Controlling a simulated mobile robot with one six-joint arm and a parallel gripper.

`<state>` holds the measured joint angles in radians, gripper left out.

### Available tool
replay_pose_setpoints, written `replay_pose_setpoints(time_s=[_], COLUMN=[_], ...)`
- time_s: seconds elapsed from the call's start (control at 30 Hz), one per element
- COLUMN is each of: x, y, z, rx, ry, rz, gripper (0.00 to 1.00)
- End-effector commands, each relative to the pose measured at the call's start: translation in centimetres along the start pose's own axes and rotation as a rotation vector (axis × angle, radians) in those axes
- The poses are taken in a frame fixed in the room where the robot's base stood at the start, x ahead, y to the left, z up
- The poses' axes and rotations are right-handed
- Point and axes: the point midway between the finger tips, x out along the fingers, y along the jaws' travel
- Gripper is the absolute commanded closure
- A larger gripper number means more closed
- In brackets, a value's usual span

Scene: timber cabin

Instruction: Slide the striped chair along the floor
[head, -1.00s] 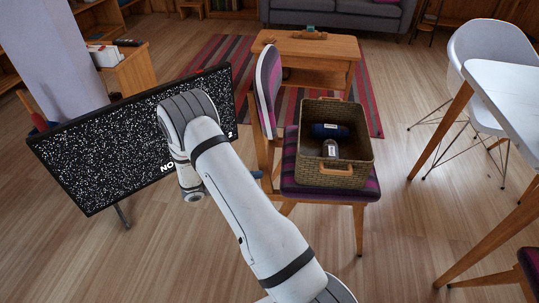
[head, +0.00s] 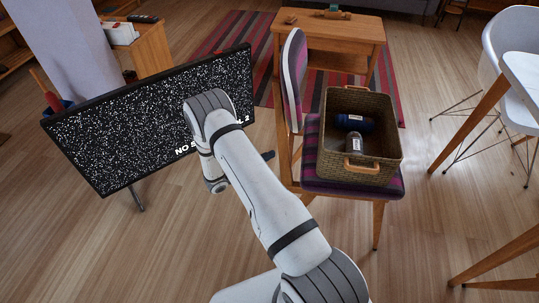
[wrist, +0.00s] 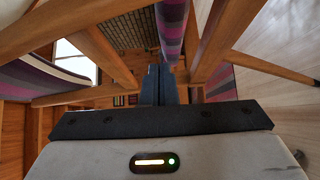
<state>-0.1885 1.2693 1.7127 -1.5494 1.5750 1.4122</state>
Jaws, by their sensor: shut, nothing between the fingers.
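The striped chair (head: 310,150) stands upright on the floor right of centre in the head view. Its seat and backrest (head: 292,85) have purple and dark stripes, and its legs are wooden. A woven basket (head: 390,160) sits on the seat, with a dark blue roll and a grey bottle-like item inside. My gripper (head: 268,155) shows only as a small dark tip, low beside the left, backrest side of the chair. In the wrist view its fingers (wrist: 158,85) are shut and empty, among wooden bars and striped fabric (wrist: 172,25). I cannot tell whether they touch the chair.
A screen (head: 120,125) showing static stands left of the chair. A wooden low table (head: 340,35) on a striped rug is behind it. A white chair (head: 515,40) and a table (head: 525,75) are at the right.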

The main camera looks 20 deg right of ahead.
Motion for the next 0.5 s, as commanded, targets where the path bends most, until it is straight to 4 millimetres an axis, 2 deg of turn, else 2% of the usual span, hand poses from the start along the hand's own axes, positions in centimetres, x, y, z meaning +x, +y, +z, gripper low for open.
replay_pose_setpoints(time_s=[0.33,0.5], x=[6.9,8.6], y=[-0.2,-0.1], z=[-0.3,1.4], rx=[0.000,-0.002], ry=[0.010,0.014], rz=[0.000,-0.001], gripper=[1.00,1.00])
